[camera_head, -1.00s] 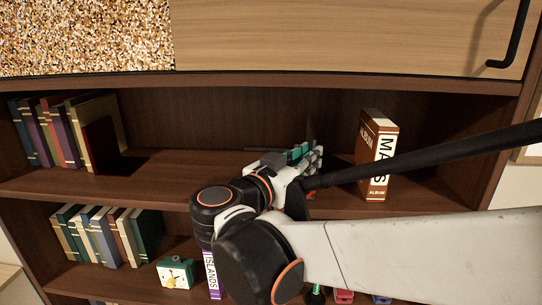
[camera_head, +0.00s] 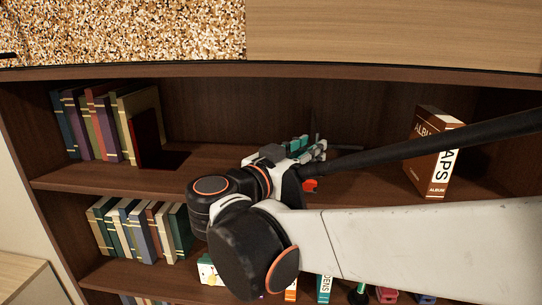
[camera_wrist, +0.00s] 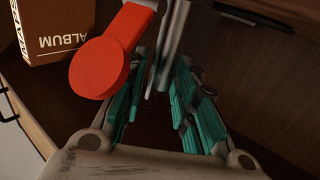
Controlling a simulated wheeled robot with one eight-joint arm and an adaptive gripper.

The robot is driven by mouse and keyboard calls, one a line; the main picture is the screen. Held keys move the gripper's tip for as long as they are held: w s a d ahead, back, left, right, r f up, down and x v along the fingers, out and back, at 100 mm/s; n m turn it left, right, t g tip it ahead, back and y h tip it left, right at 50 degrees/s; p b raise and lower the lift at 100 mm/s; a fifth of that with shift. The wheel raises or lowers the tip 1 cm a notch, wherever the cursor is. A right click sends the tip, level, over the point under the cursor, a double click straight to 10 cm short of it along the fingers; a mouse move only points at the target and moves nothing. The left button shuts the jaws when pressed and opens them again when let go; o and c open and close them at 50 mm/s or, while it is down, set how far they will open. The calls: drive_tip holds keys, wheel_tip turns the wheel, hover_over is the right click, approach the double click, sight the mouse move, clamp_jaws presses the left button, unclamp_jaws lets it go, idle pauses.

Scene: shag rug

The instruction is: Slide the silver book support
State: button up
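The silver book support shows in the wrist view as a narrow grey metal upright (camera_wrist: 172,42) beyond and between my fingertips. In the head view a thin grey strip (camera_head: 347,148) on the upper shelf, just right of my gripper, looks like its base; my gripper hides much of the rest. My gripper (camera_head: 312,148) reaches into the upper shelf. In the wrist view its teal-padded fingers (camera_wrist: 160,75) stand apart on either side of the upright's near end. I see gaps there and cannot tell if either finger touches it.
A row of books (camera_head: 100,125) with a dark red one (camera_head: 146,138) at its end stands left on the upper shelf. A brown album box (camera_head: 425,165) stands right. Bare shelf lies between the books and my gripper.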

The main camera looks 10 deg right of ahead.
idle(0.3)
drive_tip(key=v, duration=1.2)
drive_tip(key=shift+s, duration=0.1)
